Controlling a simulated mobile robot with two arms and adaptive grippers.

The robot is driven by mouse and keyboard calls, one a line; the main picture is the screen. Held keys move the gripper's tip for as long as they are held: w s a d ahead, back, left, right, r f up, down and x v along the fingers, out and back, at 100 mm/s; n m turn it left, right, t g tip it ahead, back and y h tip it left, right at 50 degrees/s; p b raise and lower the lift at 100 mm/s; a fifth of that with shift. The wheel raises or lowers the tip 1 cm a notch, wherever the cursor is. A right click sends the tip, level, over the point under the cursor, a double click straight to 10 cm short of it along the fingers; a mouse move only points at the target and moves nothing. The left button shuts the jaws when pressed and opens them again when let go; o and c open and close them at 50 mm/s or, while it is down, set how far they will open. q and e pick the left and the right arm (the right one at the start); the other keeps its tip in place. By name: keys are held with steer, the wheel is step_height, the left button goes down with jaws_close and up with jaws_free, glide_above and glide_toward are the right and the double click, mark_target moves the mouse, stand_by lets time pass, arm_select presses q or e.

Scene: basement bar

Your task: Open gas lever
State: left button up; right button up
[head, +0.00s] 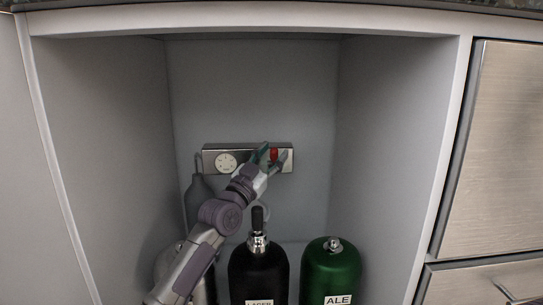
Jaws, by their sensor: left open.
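A red gas lever (274,154) sits on a metal panel (208,153) with a round white dial (226,162), fixed to the cabinet's back wall. My left gripper (273,155) is open at the panel, with one finger on each side of the red lever in the picture. I cannot tell whether the fingers touch the lever. The arm comes up from the lower left and covers part of the panel's lower edge. My right gripper is not in view.
A black bottle (258,275), a green bottle labelled ALE (331,272) and a silver bottle (168,262) stand below the panel. The cabinet's side walls (395,140) enclose the space. Metal drawers (490,150) are at the right.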

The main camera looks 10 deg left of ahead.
arm_select(q)
step_height(320, 180, up, 10)
stand_by(0.5)
